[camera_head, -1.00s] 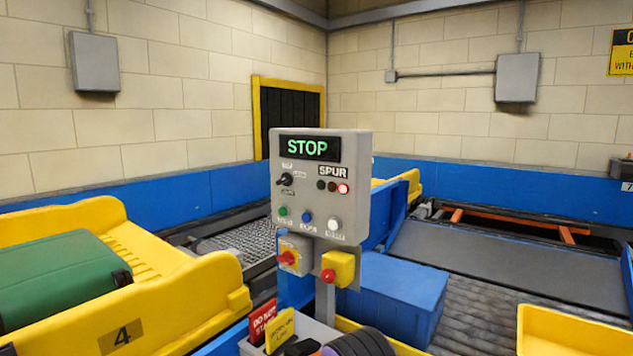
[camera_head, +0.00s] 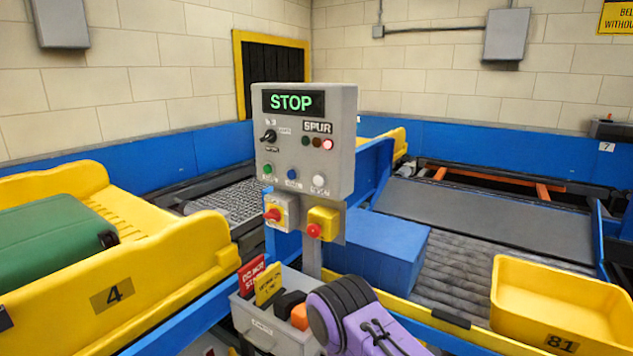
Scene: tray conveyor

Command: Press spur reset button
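A grey control panel (camera_head: 304,140) stands on a post at the centre of the head view. Its display (camera_head: 293,102) reads STOP in green. A black toggle switch (camera_head: 268,136) sits at the left. A purple and dark arm link of mine shows at the bottom centre, but neither gripper is in view.
A red knob (camera_head: 272,215) on a grey box and a red button (camera_head: 314,230) on a yellow box hang below the panel. A grey bin (camera_head: 262,325) with cards stands in front. Yellow tray 4 (camera_head: 190,262) holds a green suitcase (camera_head: 55,240); yellow tray 81 (camera_head: 520,310) is at right.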

